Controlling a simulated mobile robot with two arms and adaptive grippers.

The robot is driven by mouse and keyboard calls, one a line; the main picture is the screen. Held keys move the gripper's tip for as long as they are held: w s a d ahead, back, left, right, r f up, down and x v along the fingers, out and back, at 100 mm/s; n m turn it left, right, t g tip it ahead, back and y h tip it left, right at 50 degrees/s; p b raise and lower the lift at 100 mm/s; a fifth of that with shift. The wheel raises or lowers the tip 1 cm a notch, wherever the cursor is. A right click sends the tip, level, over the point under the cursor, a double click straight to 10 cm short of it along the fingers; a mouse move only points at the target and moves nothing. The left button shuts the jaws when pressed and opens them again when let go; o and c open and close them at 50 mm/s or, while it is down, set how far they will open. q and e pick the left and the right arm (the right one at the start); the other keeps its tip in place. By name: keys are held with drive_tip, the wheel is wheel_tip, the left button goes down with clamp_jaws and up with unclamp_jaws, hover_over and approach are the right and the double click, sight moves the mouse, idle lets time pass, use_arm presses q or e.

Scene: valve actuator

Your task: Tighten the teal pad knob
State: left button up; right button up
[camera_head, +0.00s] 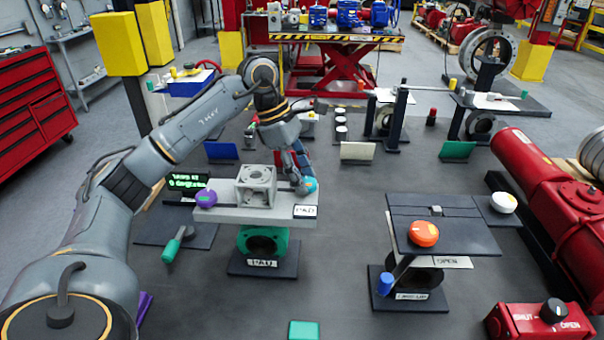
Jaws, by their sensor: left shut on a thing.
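The teal knob (311,184) is a small round knob on the right end of a light grey block marked PAD. My left arm reaches in from the left, over the far side of this block. My left gripper (303,181) points down at the block's right end and is shut on the teal knob. Its fingers hide part of the knob. The grey pad block (230,214) carries a square metal housing (256,186) in its middle and a purple knob (206,198) on its left end. My right gripper is not in view.
A green-ringed valve (244,240) stands under the pad block. A small display (188,182) with green text and a teal-handled tool (173,246) are to the left. An orange knob (424,233) and a white knob (503,202) sit on the right fixture. Dark bench surface is clear between the fixtures.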

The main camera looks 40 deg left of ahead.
use_arm(q)
drive_tip(key=shift+m+g, duration=0.3)
drive_tip(key=shift+m, duration=0.5)
drive_tip(key=o, duration=1.1)
drive_tip(key=shift+o, duration=0.2)
drive_tip(key=v, duration=1.2)
drive_tip(key=shift+w, duration=0.15)
